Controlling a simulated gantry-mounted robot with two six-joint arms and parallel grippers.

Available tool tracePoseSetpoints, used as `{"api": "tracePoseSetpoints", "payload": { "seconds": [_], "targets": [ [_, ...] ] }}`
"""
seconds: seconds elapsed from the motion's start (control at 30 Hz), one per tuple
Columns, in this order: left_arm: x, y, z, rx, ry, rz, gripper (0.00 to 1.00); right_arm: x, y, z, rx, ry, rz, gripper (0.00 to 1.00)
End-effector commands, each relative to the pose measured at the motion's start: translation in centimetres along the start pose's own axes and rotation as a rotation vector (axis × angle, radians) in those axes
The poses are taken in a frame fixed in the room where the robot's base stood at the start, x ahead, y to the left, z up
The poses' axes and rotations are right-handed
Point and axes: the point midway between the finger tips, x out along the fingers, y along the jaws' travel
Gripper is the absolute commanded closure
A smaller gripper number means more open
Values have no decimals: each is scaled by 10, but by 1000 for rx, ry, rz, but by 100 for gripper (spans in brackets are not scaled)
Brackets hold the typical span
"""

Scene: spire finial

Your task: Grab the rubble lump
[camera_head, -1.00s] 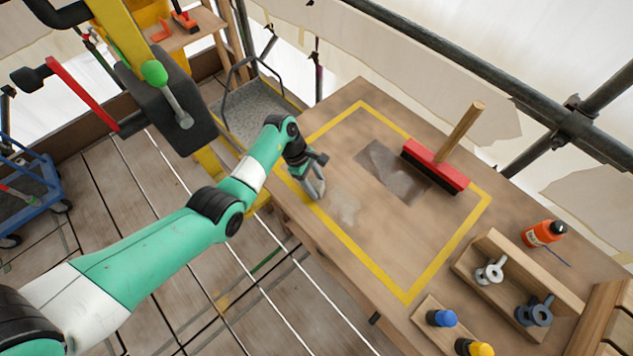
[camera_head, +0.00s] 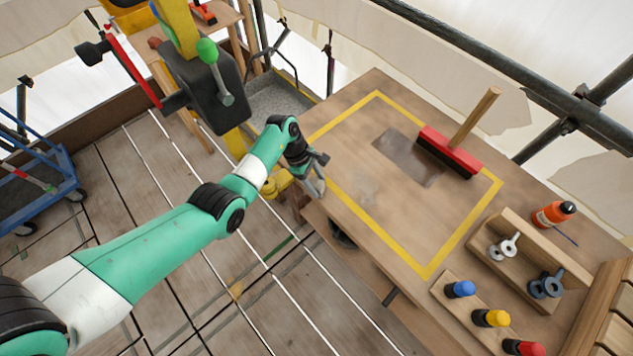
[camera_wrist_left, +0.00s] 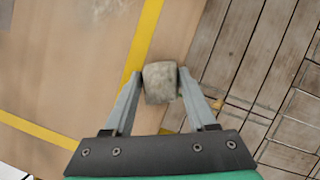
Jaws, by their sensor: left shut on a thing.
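The rubble lump (camera_wrist_left: 160,83) is a small, rough, grey-beige block. In the left wrist view it sits between the two fingertips of my left gripper (camera_head: 317,188), which is shut on it. In the head view this gripper is at the left edge of the wooden table (camera_head: 365,95), just outside the yellow taped outline. The lump cannot be made out clearly there. How high it is above the table is hard to tell. My right gripper is not in view.
A red brush (camera_head: 450,151) stands by a dark patch (camera_head: 408,158) inside the yellow outline (camera_head: 375,231). An orange bottle (camera_head: 554,214), a wooden tray (camera_head: 527,235) with metal parts and coloured-capped items line the right side. A grey bin (camera_head: 277,103) stands beyond the table's far left corner.

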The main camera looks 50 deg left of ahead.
Motion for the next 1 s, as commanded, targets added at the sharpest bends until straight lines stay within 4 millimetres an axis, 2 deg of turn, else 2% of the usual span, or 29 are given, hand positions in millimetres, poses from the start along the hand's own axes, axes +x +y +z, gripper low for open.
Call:
{"api": "tracePoseSetpoints", "payload": {
  "seconds": [0.13,0.17,0.33,0.7,0.87,1.0],
  "targets": [
    [0,0,0,0,0,0,100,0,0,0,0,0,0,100],
    [0,0,0,0,0,0,40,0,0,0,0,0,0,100],
    [0,0,0,0,0,0,9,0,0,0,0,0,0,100],
    [-5,0,0,0,0,0,8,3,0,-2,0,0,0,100],
    [-31,1,2,-1,0,3,8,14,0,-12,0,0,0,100],
    [-64,1,2,-1,0,5,8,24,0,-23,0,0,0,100]
  ]
}}
